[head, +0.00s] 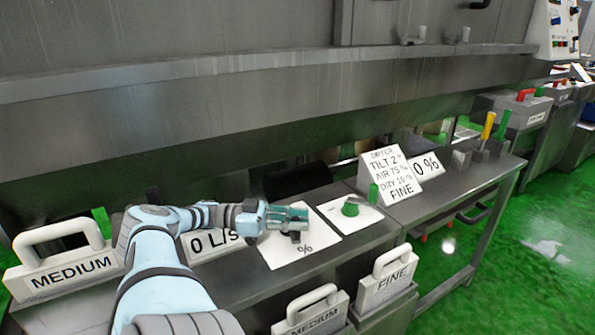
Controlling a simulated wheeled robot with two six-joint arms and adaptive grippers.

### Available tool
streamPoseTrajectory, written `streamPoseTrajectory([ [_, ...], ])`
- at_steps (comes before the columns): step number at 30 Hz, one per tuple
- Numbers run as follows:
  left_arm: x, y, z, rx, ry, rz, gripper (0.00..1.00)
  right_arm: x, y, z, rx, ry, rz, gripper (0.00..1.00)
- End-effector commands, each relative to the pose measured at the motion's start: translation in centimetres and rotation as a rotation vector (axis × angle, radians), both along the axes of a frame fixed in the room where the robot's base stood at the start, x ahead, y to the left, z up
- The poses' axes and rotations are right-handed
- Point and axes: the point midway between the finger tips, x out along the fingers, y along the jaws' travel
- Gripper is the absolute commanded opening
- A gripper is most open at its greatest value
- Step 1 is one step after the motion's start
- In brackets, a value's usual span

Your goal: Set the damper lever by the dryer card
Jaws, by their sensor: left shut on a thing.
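The dryer card (390,175) stands tilted on the bench, right of centre, and reads TILT 2°, AIR 75 %, DRY 10 %, FINE. My left gripper (297,220) is over a white plate (291,256) marked with a % sign. It is shut on what seems to be the damper lever, which the fingers and arm mostly hide; its setting cannot be read. My right gripper is not in view.
A green knob (350,208) on another white plate is just right of my gripper. A 0 % sign (427,165) and a partly covered 0 L/s sign (205,243) stand on the bench. A MEDIUM block (72,266) is at left; FINE (386,282) and MEDIUM (312,316) blocks are in front.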

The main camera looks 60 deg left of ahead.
Motion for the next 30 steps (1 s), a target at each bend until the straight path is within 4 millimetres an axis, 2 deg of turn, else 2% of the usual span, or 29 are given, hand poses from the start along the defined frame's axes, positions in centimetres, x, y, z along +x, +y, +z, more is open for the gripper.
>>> streamPoseTrajectory([
  [5, 0.0, 0.0, -0.1, 0.001, 0.003, 0.0, 0.0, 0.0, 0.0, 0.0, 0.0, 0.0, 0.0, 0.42],
  [6, 0.0, 0.0, -0.1, 0.0, 0.002, 0.0, 0.27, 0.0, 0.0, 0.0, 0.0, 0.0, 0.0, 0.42],
  [9, 0.0, 0.0, -0.1, 0.0, 0.002, 0.001, 0.42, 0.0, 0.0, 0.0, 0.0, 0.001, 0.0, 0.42],
  [20, 0.1, -0.1, 0.2, -0.001, 0.002, 0.015, 0.42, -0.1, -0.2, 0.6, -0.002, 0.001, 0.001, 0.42],
  [26, 1.3, -0.5, 1.0, -0.007, 0.001, 0.16, 0.42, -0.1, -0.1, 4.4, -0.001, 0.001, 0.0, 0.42],
  [30, 2.7, -0.6, 1.1, -0.008, -0.001, 0.328, 0.42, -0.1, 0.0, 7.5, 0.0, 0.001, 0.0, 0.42],
])
